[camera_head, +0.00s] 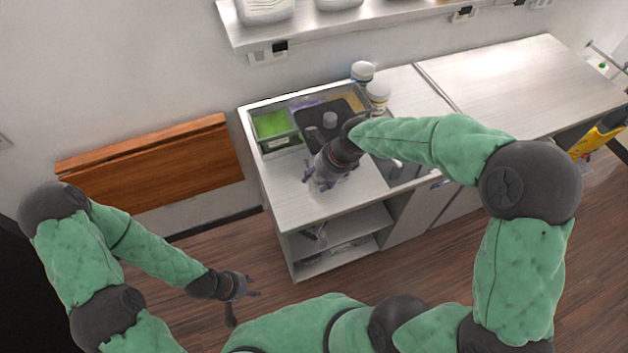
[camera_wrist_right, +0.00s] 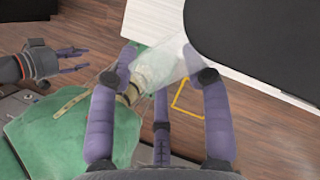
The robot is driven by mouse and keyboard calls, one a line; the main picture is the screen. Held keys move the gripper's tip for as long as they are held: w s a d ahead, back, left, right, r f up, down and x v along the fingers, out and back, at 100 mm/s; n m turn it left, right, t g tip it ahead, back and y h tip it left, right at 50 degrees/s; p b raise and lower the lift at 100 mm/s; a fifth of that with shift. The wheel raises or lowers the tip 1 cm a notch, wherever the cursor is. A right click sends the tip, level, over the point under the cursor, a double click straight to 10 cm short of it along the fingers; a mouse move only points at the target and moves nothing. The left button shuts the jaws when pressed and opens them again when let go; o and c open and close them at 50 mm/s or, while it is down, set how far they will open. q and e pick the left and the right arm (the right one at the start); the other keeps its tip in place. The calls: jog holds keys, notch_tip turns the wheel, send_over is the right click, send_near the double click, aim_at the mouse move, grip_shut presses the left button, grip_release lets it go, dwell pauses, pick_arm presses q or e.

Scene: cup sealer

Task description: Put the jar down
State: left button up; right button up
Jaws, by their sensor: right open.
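My right gripper (camera_head: 320,180) is over the front left part of the counter, close to the black tray. In the right wrist view its purple fingers (camera_wrist_right: 162,85) are spread open. A clear, see-through object (camera_wrist_right: 162,68), perhaps the jar, lies between and beyond the fingertips. I cannot tell whether the fingers touch it or whether it rests on the counter. In the head view the hand mostly hides it. My left gripper (camera_head: 246,287) hangs low over the floor, left of the counter, fingers apart and empty. It also shows in the right wrist view (camera_wrist_right: 75,60).
Two white-lidded jars (camera_head: 362,72) (camera_head: 378,96) stand at the counter's back. A black tray (camera_head: 312,112) and a green-filled bin (camera_head: 271,124) sit left of them. The right counter top (camera_head: 510,80) is clear. A wall shelf (camera_head: 350,24) hangs above.

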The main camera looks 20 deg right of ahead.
pick_arm(q)
jog(key=shift+r, duration=0.15)
pick_arm(e)
jog(key=v, duration=0.8)
jog(key=shift+r, duration=0.3)
jog(key=shift+s, duration=0.15)
pick_arm(q)
jog(key=shift+s, duration=0.1)
